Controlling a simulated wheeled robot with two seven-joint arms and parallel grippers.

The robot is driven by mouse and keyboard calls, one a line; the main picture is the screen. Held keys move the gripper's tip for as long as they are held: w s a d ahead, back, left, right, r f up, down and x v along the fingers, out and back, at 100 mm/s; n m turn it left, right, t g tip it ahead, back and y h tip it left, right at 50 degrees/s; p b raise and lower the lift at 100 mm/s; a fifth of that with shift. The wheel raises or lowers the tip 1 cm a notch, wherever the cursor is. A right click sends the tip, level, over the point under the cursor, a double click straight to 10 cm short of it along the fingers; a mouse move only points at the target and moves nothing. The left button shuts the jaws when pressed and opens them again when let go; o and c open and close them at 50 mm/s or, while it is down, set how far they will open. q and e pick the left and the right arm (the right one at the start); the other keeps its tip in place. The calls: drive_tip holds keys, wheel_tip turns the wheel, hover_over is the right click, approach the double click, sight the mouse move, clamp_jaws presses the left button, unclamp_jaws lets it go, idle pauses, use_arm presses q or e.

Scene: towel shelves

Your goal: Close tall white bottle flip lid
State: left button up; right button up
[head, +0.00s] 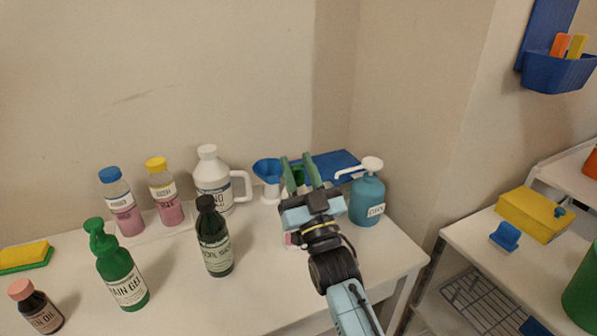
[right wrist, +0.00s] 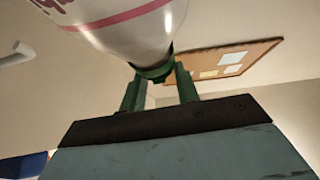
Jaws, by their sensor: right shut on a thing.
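The white bottle (right wrist: 125,25), with pink-red and green bands, fills the top of the right wrist view, its green lid end (right wrist: 155,70) toward my gripper. In the head view only a small white and pink patch (head: 291,240) shows beside my wrist, probably this bottle; the rest is hidden. My right gripper (head: 298,167) is over the back of the white table. In the right wrist view its two green fingers (right wrist: 157,75) are on either side of the green lid end, shut on it. I cannot tell whether the flip lid is up or down. My left gripper is out of view.
A teal pump bottle (head: 367,203) stands close right of my gripper. A blue funnel (head: 268,170) and white jug (head: 213,182) stand left. A dark green bottle (head: 214,240) is nearer the front. The white table (head: 185,275) has free room in front.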

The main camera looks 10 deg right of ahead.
drive_tip(key=shift+f, duration=0.3)
drive_tip(key=o, duration=0.9)
drive_tip(key=shift+w, duration=0.1)
drive_tip(key=shift+o, duration=0.2)
drive_tip(key=shift+r, duration=0.15)
